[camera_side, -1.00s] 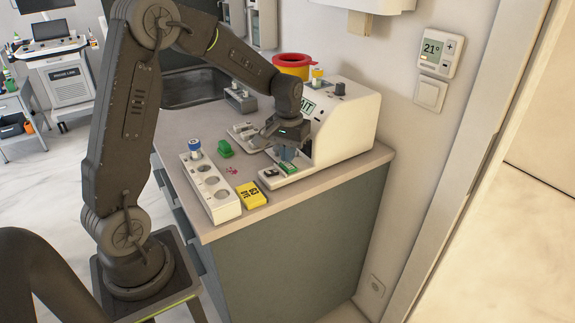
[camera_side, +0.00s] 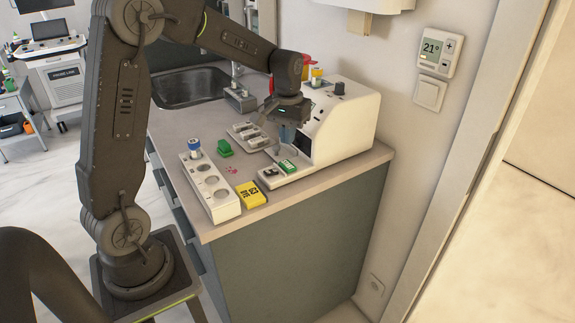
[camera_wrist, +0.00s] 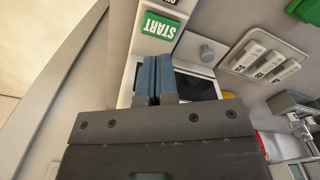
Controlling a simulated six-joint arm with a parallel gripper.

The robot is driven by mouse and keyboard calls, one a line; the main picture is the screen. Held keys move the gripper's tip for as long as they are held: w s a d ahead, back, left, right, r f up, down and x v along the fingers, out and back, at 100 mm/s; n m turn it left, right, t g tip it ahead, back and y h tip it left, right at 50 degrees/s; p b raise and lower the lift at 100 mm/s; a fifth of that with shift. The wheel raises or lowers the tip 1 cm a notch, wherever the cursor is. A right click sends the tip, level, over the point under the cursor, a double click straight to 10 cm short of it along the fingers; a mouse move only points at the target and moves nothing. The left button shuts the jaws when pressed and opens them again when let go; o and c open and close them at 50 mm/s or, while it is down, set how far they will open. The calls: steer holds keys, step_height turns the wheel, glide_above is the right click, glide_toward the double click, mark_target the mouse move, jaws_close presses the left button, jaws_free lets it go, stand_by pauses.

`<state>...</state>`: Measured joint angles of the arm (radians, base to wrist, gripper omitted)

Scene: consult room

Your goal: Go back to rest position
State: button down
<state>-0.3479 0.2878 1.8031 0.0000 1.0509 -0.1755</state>
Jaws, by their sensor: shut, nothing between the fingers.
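My gripper (camera_side: 286,136) is shut and empty, with its blue-grey fingertips together. It is above the front part of the white machine (camera_side: 347,120), apart from the green START button (camera_side: 288,166). In the wrist view the gripper's fingers (camera_wrist: 154,58) point at the machine's front, just below the START button (camera_wrist: 160,26).
A white rack (camera_side: 222,208) with a blue-capped vial (camera_side: 194,147) stands at the counter's left edge. The sink (camera_side: 190,88) is behind.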

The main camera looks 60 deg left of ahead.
steer(key=s+d+r+m+t, duration=0.2)
steer(key=s+d+r+m, duration=0.1)
steer(key=s+d, duration=0.4)
steer(key=s+d+r+m+t, duration=0.3)
steer(key=s+d+r, duration=0.2)
steer(key=s, duration=0.8)
steer(key=shift+d+t, duration=0.3)
steer(key=shift+d, duration=0.85)
